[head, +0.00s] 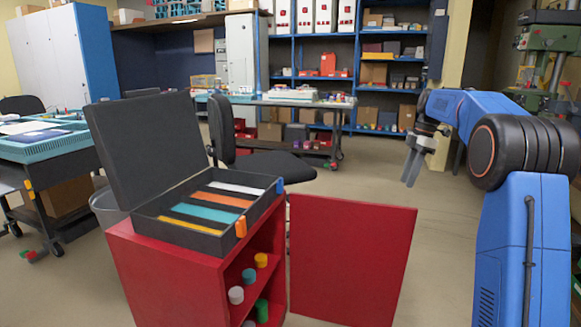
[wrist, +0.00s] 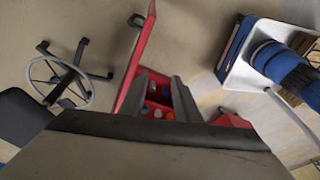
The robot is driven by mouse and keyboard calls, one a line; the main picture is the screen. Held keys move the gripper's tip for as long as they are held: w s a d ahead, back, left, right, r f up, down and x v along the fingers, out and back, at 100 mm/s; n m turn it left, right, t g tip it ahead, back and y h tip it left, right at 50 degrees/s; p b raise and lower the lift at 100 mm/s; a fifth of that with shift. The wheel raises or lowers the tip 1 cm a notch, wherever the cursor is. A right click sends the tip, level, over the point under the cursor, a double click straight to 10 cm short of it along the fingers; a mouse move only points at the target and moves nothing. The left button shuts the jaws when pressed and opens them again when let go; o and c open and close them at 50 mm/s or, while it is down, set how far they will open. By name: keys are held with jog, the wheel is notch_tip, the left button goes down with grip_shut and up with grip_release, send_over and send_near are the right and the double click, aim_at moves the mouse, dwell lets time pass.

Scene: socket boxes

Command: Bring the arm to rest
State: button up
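My gripper (head: 412,170) hangs at the right in the head view, pointing down, in the air to the right of the red cabinet and above the floor. In the wrist view its two fingers (wrist: 158,85) stand apart with a gap between them and nothing held. My blue arm is raised and bent at the right. The dark socket box (head: 205,240) sits on the red cabinet with its lid (head: 145,145) up. It holds white, orange and teal strips in its compartments.
The red cabinet (head: 160,275) has its door (head: 350,260) swung open to the right, below and left of my gripper. Coloured cylinders stand on its shelves. A black chair (head: 265,165) is behind. A green machine (head: 545,60) stands far right. Floor around the gripper is clear.

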jog(key=s+a+r+m+t, duration=0.1)
jog(key=s+a+m, duration=0.2)
jog(key=s, duration=0.5)
jog(key=s+a+r+m+t+h, duration=0.1)
jog(key=s+a+m, duration=0.2)
jog(key=s, duration=0.6)
jog(key=s+a+r+m+t, duration=0.1)
jog(key=s+a+m, duration=0.2)
jog(key=s, duration=0.5)
jog(key=s+a+f+m+t, duration=0.1)
jog(key=s+f+m, duration=0.2)
jog(key=s+f, duration=0.2)
jog(key=s+f+m+h, duration=0.1)
jog(key=s+f+m, duration=0.2)
jog(key=s, duration=0.9)
jog(key=s+a+f+m+t, duration=0.1)
jog(key=s+f+m, duration=0.1)
jog(key=s+f, duration=0.4)
jog(key=s, duration=0.2)
jog(key=shift+s+a+f+m+t, duration=0.3)
jog(key=shift+m, duration=0.1)
jog(key=shift+a, duration=0.15)
